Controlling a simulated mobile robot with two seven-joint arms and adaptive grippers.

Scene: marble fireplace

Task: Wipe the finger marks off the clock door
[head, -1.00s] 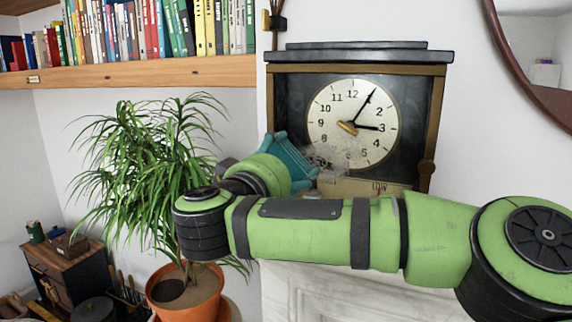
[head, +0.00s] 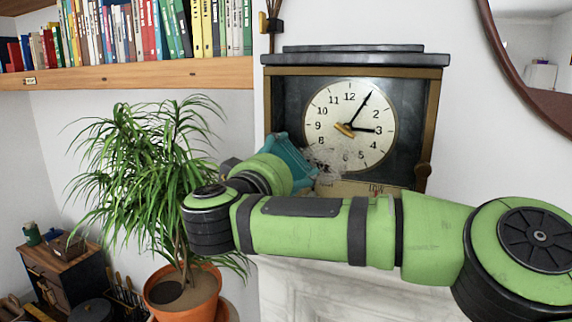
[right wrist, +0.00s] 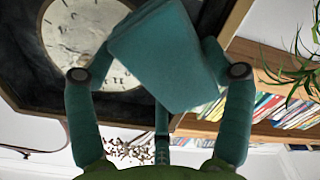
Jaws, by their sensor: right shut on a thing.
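The clock (head: 349,125) stands on the mantel, with a white dial and dark surround behind its door. A grey, mottled smudge (head: 323,157) shows on the door over the dial's lower left. My right gripper (head: 291,160) is at the door's lower left corner, beside the smudge. In the right wrist view its teal fingers are shut on a folded teal cloth (right wrist: 165,55), held in front of the clock face (right wrist: 85,40). I cannot tell whether the cloth touches the glass. My right forearm hides the clock's base. My left gripper is not in view.
A potted plant (head: 150,180) stands close to the left of my right wrist. A bookshelf (head: 140,77) is at upper left and a round mirror frame (head: 520,75) at upper right. A small dark cabinet (head: 62,268) sits at lower left.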

